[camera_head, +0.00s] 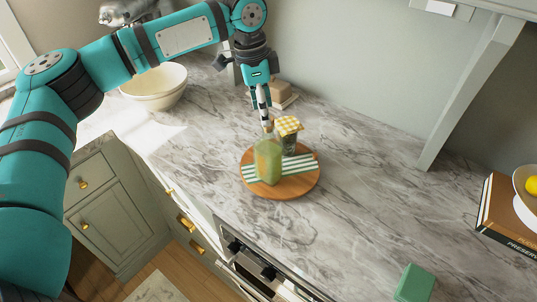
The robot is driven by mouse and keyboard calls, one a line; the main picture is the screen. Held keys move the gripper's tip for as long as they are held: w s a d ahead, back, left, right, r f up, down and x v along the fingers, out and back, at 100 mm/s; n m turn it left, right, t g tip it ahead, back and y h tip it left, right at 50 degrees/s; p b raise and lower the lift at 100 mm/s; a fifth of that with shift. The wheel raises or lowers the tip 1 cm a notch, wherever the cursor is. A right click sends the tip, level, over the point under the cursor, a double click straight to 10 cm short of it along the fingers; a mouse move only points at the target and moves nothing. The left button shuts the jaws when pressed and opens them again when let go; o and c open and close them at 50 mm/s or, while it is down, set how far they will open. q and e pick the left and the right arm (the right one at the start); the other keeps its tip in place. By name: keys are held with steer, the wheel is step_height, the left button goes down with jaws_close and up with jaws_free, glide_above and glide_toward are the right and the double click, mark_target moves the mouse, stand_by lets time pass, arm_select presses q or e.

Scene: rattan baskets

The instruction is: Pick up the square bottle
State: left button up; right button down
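The square bottle (268,162), with yellow-green contents, stands upright on a round wooden board (304,180) on the marble counter. My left gripper (264,118) points down at the bottle's narrow top. Its fingers look narrow and close together from this angle, and I cannot tell whether they touch the bottle or how far they are apart. My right gripper is not in view.
A jar with a yellow checked cover (288,126) stands close behind the bottle. A striped cloth (300,164) lies on the board. A cream bowl (155,88) is at the back left. A green block (415,283) and books (500,212) are at right. The counter's middle right is clear.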

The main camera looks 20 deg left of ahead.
mark_target(268, 151)
arm_select(q)
steer(key=shift+s+d+f+p, duration=0.15)
steer(key=shift+d+f+p, duration=0.1)
steer(key=shift+f+p, duration=0.4)
steer(key=f, duration=0.2)
steer(key=f+p, duration=0.1)
steer(key=shift+w+d+f, duration=0.25)
steer(key=shift+w+f, duration=0.05)
steer(key=shift+f, duration=0.35)
steer(key=c, duration=0.6)
jaws_close()
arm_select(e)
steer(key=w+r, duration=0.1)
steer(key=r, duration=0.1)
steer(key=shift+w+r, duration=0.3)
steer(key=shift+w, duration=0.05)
arm_select(q)
steer(key=shift+r, duration=0.15)
